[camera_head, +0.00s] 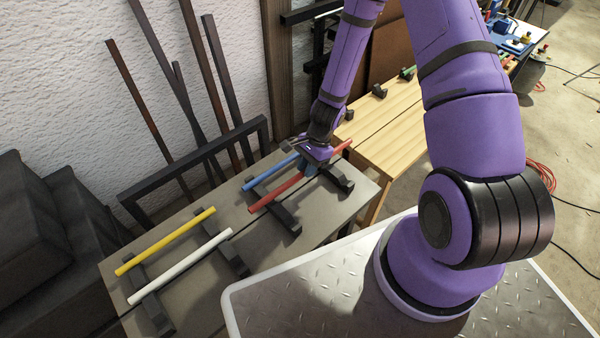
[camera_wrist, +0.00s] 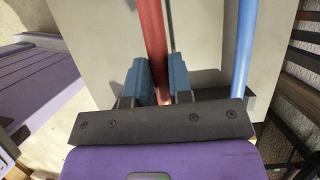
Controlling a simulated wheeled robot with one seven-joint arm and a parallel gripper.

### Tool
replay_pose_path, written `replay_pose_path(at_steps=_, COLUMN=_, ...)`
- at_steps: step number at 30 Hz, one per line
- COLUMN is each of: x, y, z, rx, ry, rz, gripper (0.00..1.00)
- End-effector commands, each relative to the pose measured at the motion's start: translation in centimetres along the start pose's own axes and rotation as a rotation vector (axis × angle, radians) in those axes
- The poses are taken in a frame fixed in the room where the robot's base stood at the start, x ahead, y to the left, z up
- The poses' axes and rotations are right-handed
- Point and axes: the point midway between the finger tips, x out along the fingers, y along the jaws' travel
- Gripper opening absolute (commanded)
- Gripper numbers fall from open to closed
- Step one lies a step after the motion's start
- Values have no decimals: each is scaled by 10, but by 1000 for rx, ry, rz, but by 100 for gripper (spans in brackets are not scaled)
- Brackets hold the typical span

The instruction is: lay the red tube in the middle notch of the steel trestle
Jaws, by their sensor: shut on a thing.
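The red tube (camera_head: 275,194) runs slantwise along the grey-topped bench (camera_head: 210,265), beside the blue tube (camera_head: 268,174). My gripper (camera_head: 311,168) is shut on the red tube near its middle. In the wrist view the red tube (camera_wrist: 152,40) passes between the two blue fingers of my gripper (camera_wrist: 158,80). The blue tube (camera_wrist: 243,50) lies to the right there, apart from the fingers. Dark notched supports (camera_head: 286,217) stand under the red and blue tubes. I cannot tell whether the red tube touches them. Which support is the steel trestle, and its middle notch, is unclear.
A yellow tube (camera_head: 165,241) and a white tube (camera_head: 180,266) lie on other dark supports at the near left. A pale wooden bench (camera_head: 395,125) with small dark supports (camera_head: 378,91) stands beyond. Dark bars (camera_head: 215,90) lean on the wall behind.

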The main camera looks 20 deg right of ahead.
Motion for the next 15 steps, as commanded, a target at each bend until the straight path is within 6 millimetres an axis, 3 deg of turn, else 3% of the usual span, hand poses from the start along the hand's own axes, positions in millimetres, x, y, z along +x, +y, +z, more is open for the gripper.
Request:
replay_pose_path(at_steps=10, x=6, y=-20, z=10, rx=-3, ry=0, rz=0, gripper=0)
replay_pose_path(at_steps=15, x=26, y=-18, z=0, rx=5, ry=-2, rz=1, gripper=0)
